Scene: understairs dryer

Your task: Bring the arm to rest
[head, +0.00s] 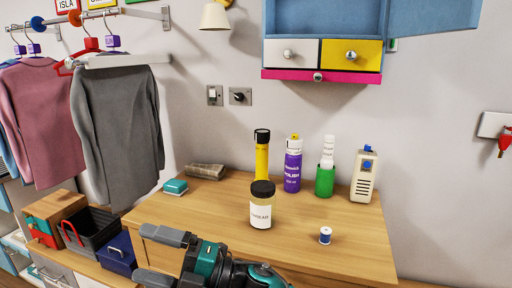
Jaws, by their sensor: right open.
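My right gripper (146,253) is at the bottom of the head view, low and left of centre. Its two grey fingers point left and stand wide apart, with nothing between them. It is in front of the wooden cabinet top (330,240), near its front left edge; I cannot tell whether it touches the edge. The teal and black wrist runs off toward the bottom right. My left gripper is not in view.
A dark-lidded jar (261,208) stands nearest the gripper on the top. Behind it are a yellow bottle (262,160), a purple can (292,170) and a green container (325,181). A blue box (117,253) and black bin (91,232) lie left.

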